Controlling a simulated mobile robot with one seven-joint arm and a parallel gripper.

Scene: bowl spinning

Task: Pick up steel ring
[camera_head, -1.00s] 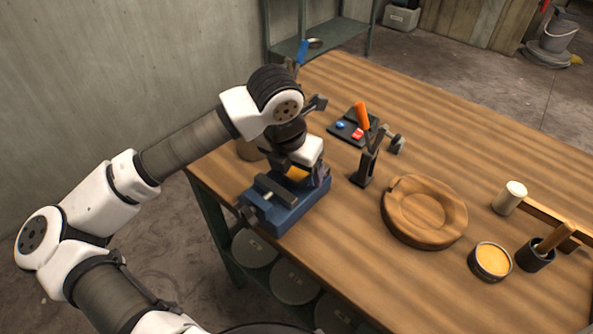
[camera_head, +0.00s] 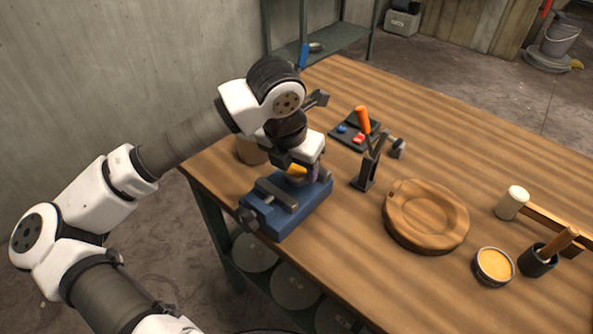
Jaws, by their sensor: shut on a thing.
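My gripper (camera_head: 300,172) points down just above the blue vise (camera_head: 290,212) on the left part of the bench. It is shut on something. The white gripper body and dark parts hide most of what is between the fingers. A small yellow-orange piece (camera_head: 297,169) shows at the fingers, above the vise jaws. I cannot tell if it is held. No steel ring can be clearly made out on the bench. A small dark round thing (camera_head: 316,47) lies on the shelf behind, too small to identify.
Farther right are a round wooden form (camera_head: 427,216), a mallet (camera_head: 512,202), a tin of yellow paste (camera_head: 493,266) and a dark cup (camera_head: 538,260). The bench's back right is clear.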

